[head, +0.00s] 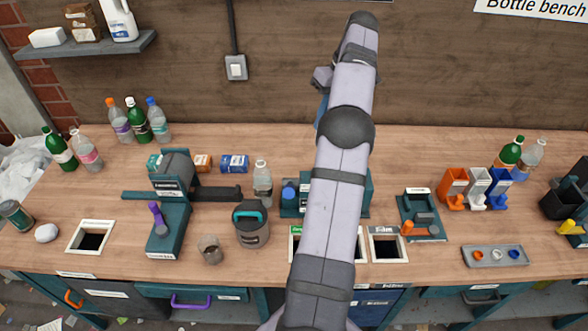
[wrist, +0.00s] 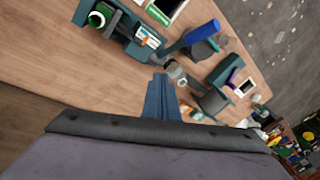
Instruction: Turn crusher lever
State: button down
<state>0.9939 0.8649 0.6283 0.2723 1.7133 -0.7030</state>
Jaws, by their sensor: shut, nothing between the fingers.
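A teal machine (head: 172,190) with a dark cylinder, a long side bar and a purple-gripped lever (head: 157,218) stands left of centre on the bench. Its label is too small to read, so I cannot tell for sure that it is the crusher. The purple lever also shows in the wrist view (wrist: 232,77). My gripper (wrist: 160,80) is shut and empty, apart from the lever and above the bench. In the head view only a bluish sliver of my gripper (head: 321,111) shows beside my arm, which hides the rest.
A clear bottle (head: 262,183), a dark jug (head: 251,224) and a glass (head: 210,249) stand right of the machine. A square bench opening (head: 73,246) lies at left. Another teal device (head: 421,213) has an orange handle.

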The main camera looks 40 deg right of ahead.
jog(key=s+a+r+n+y, duration=0.1)
jog(key=a+n, duration=0.4)
jog(key=n, duration=0.6)
jog(key=shift+s+a+r+g+y, duration=0.25)
jog(key=shift+s+r+g+y, duration=0.2)
jog(key=shift+y, duration=0.35)
jog(key=shift+f, duration=0.1)
send_near(288, 185)
jog(key=w, duration=0.1)
jog(key=shift+s+a+f+p, duration=0.25)
jog(key=shift+a+f+p, duration=0.45)
jog(key=shift+f, duration=0.35)
jog(key=shift+s+a+f+p, duration=0.25)
jog(key=shift+a+f+p, duration=0.2)
jog(key=shift+a+f, duration=0.45)
jog(key=shift+d+f, duration=0.1)
jog(key=shift+d, duration=0.05)
jog(key=shift+f, duration=0.15)
